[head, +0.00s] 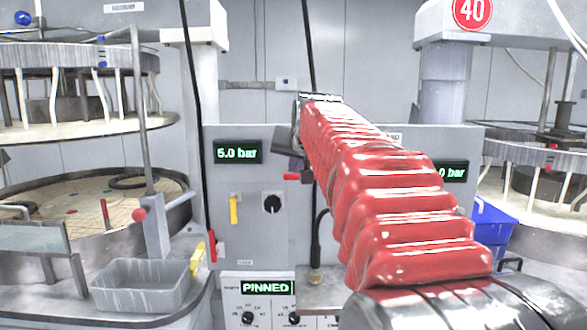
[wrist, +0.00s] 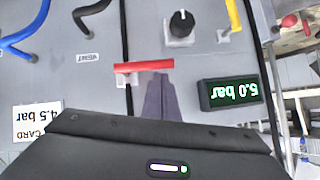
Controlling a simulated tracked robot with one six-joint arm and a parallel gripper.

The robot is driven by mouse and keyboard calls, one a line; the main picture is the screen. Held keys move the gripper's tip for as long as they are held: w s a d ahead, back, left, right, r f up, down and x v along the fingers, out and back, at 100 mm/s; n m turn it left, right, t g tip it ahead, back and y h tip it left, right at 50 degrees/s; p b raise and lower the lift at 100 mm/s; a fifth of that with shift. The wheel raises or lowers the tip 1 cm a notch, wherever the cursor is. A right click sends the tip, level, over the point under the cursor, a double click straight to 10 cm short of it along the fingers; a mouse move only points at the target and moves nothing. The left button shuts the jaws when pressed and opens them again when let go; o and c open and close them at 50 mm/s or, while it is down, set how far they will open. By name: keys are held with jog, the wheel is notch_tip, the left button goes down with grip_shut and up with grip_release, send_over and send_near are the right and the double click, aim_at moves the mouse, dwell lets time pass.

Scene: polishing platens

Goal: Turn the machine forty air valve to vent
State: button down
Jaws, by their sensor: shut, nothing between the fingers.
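A red valve lever (wrist: 143,66) lies crosswise on the grey panel in the wrist view, which shows the panel upside down. The end of a red lever (head: 291,177) also shows left of my arm in the head view. A VENT label (wrist: 88,57) sits left of the lever in the wrist view. A round red 40 sign (head: 472,12) marks the right machine. My gripper (wrist: 157,78) is shut and empty, its dark fingers at the lever's right part; I cannot tell whether they touch.
A black knob (wrist: 181,24), a yellow lever (wrist: 234,15) and a 5.0 bar display (wrist: 229,92) are close by. A grey tray (head: 142,286) and a PINNED display (head: 267,287) stand lower in the head view.

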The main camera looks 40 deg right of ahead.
jog(key=shift+r, duration=0.45)
jog(key=s+a+r, duration=0.5)
jog(key=s+r, duration=0.2)
jog(key=r, duration=0.2)
jog(key=shift+s+r, duration=0.15)
jog(key=shift+s, duration=0.15)
dwell(0.7)
